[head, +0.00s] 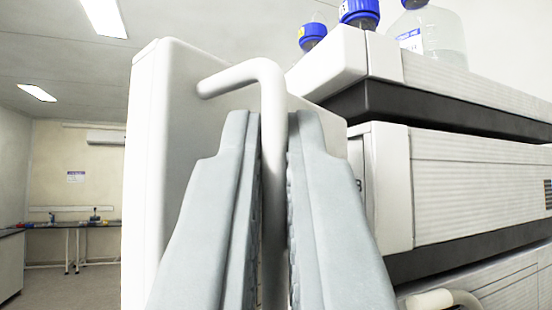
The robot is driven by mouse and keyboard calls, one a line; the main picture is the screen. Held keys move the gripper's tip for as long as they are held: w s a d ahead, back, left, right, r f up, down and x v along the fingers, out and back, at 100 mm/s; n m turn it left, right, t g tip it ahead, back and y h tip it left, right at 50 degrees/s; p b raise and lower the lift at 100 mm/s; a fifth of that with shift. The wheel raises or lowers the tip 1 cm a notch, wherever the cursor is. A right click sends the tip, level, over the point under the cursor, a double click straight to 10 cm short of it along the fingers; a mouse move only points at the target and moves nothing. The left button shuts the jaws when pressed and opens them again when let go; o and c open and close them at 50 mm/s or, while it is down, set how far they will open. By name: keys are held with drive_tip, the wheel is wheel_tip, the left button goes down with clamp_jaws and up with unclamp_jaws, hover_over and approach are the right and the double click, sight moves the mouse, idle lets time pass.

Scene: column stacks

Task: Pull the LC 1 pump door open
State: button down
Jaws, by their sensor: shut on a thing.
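The white pump door (150,170) is a tall panel left of centre, seen at an angle, beside the stack of modules. Its white bar handle (240,75) comes out near the top and bends downward. My gripper (272,130) is shut around the upright part of the handle, one grey finger on each side. The fingers hide the handle's lower part and much of the door's lower face. No LC 1 label is readable, and I cannot tell how far open the door stands.
A white module (480,180) stands right of my gripper, below another module (470,90) carrying blue-capped bottles (360,12). Another white handle (440,298) shows at the lower right. A bench (90,224) stands far off at the left, with open floor (70,285) before it.

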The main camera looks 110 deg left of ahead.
drive_tip(key=c, duration=1.9)
unclamp_jaws()
drive_tip(key=v, duration=1.7)
drive_tip(key=shift+w+d+f, duration=0.1)
drive_tip(key=shift+f, duration=0.1)
